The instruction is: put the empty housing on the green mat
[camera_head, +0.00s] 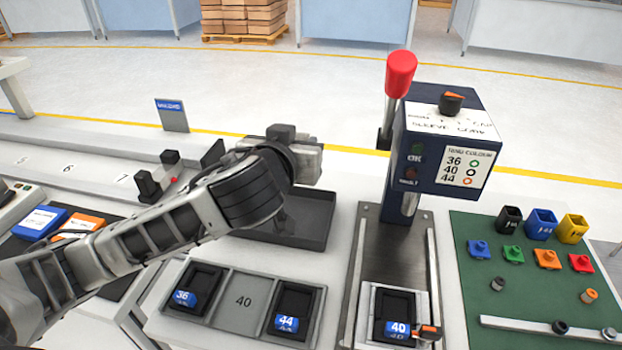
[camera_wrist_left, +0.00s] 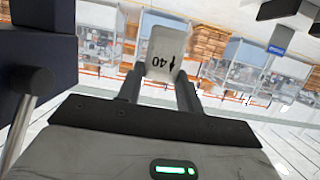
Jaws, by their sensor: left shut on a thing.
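My left gripper (camera_head: 303,160) is raised over the dark tray behind the number rack in the head view, well left of the green mat (camera_head: 481,300). Its fingers hide from the head camera. In the left wrist view the left gripper (camera_wrist_left: 160,85) is shut on a light grey piece marked 40 with an arrow (camera_wrist_left: 166,48), seemingly the housing. Whether it is empty inside cannot be seen. The mat holds black (camera_head: 509,220), blue (camera_head: 540,225) and yellow (camera_head: 573,229) cups and several small coloured parts. My right gripper is not in view.
A press with a red-knobbed lever (camera_head: 401,74) stands between the gripper and the mat. A block marked 40 (camera_head: 397,329) sits in its front fixture. The rack's middle slot, 40 (camera_head: 243,301), is bare. The mat's left front is mostly clear; a metal rail (camera_head: 540,328) crosses its front.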

